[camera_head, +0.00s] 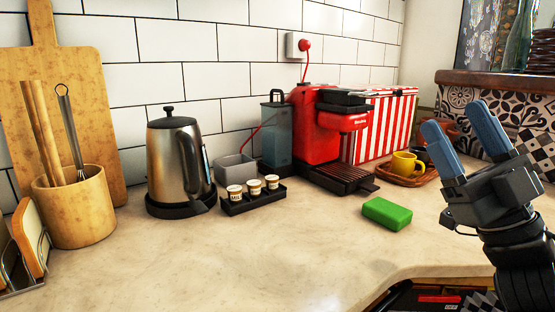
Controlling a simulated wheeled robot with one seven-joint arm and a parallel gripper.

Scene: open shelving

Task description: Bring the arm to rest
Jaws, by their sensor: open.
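My gripper (466,131) is at the right side of the head view, raised above the worktop with its two blue-grey fingers pointing up and a little left. The fingers are spread apart and nothing shows between them. My dark wrist extends below it to the lower right edge of the picture. The gripper hides part of the patterned tiles and the worktop behind it.
The worktop (250,265) is clear in the front middle. A green sponge (387,213) lies left of my gripper. Behind it stand a red coffee machine (315,130), a kettle (176,160), and a wooden tray (424,176) with a yellow cup (403,165).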

